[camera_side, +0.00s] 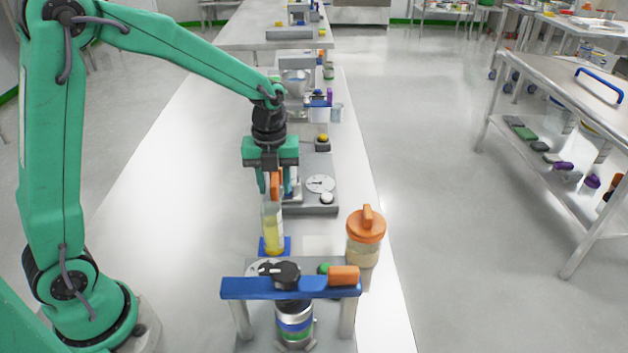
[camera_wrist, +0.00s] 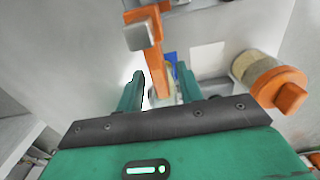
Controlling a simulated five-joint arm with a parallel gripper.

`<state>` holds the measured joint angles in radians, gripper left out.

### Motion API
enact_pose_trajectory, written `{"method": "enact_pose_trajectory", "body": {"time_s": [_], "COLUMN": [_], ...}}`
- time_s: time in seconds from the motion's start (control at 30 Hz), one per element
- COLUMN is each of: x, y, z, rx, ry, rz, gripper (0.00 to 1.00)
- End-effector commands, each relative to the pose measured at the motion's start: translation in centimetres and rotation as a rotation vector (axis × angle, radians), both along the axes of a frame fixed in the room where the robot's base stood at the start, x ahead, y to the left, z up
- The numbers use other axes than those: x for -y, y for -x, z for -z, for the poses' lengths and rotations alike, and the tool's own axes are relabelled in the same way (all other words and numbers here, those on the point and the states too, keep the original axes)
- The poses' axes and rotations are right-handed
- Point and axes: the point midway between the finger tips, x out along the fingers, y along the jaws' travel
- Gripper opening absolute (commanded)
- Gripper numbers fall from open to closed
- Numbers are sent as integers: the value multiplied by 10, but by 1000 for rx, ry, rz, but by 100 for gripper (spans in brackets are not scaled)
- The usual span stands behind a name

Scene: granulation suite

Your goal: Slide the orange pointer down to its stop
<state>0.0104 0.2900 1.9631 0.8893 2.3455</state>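An orange upright piece (camera_side: 276,184), which looks like the pointer, shows just below my gripper (camera_side: 272,186) in the side view. In the wrist view it is an orange bar (camera_wrist: 154,57) with a grey metal block (camera_wrist: 138,35) in front of it. My gripper (camera_wrist: 160,86) points down, its green fingers apart, with nothing clearly held between them. The bar lies beyond the fingers in that view, and I see no clear contact. Below stands a clear bottle with yellow liquid (camera_side: 272,232) on a blue base (camera_side: 286,245). The pointer's stop cannot be made out.
A jar with an orange lid (camera_side: 366,226) stands right of the bottle. In front is a blue crossbar (camera_side: 248,289) with a black knob (camera_side: 286,274) and an orange block (camera_side: 344,276). The bench's left side is bare.

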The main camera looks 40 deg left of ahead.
Motion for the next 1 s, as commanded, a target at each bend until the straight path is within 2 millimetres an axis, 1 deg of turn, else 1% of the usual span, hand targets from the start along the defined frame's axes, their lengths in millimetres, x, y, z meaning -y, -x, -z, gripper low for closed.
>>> {"method": "enact_pose_trajectory", "body": {"time_s": [0.1, 0.33, 0.4, 0.47, 0.5, 0.53, 0.73, 0.8, 0.87, 1.0], "x": [0, 0, 0, 0, 0, 0, 0, 0, 0, 0], "y": [0, 0, 0, 0, 0, 0, 0, 0, 0, 0], "z": [3, 4, 4, 4, 4, 4, 4, 7, 12, 33], "rx": [1, 1, 1, 1, 1, 1, 0, 0, -3, -4], "ry": [0, 0, 0, 0, 0, 0, 0, 0, 0, 0], "rz": [0, 0, 0, 0, 0, 0, 0, 0, 0, 0], "gripper": [36, 36, 23, 11, 3, 0, 0, 0, 0, 0]}}
